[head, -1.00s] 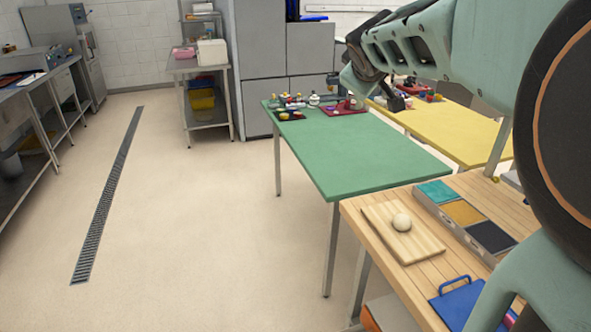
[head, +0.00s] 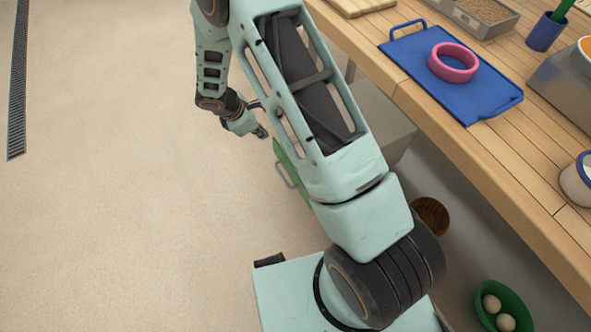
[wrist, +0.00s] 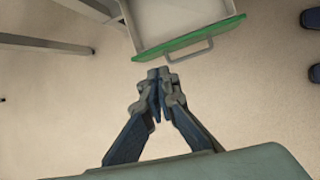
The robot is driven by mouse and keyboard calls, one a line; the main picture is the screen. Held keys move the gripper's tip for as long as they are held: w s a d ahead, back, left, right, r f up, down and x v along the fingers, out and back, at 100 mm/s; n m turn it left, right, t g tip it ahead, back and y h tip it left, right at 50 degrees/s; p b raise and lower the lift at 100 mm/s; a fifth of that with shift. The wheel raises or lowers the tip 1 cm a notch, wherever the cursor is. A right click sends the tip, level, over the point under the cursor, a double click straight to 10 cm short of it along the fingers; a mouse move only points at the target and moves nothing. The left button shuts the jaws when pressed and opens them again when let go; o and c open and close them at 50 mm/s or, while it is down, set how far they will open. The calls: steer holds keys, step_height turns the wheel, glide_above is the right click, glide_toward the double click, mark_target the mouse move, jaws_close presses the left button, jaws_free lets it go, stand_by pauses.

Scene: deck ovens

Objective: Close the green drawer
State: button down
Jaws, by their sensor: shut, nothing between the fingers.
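The green drawer shows in the wrist view as a grey tray with a green front (wrist: 190,38) and a metal handle (wrist: 190,54). It stands open, and part of its empty-looking inside shows. In the head view its green front (head: 291,168) juts out under the wooden bench, partly hidden by my arm. My gripper (wrist: 158,72) is shut and empty, just in front of the green front and a little left of the handle. It looks apart from the drawer. In the head view my gripper (head: 262,132) is at the drawer's left.
The wooden bench (head: 480,140) runs along the right. On it lie a blue tray (head: 405,50) and a pink ring (head: 453,72). A green bowl (head: 515,300) with round pale things stands below. Open floor (head: 110,200) fills the left.

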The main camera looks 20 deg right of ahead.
steer(key=s+f+n+g+b, duration=0.1)
steer(key=s+f+b, duration=0.1)
steer(key=s+f, duration=0.65)
steer(key=b, duration=0.4)
glide_above(286, 181)
step_height(286, 181, down, 10)
steer(key=shift+f, duration=0.25)
steer(key=shift+w+d, duration=0.15)
steer(key=shift+d, duration=0.35)
steer(key=w+d, duration=0.3)
steer(key=d, duration=1)
steer(key=shift+w+d+p, duration=0.25)
steer(key=shift+d+p, duration=0.05)
steer(key=shift+d, duration=0.05)
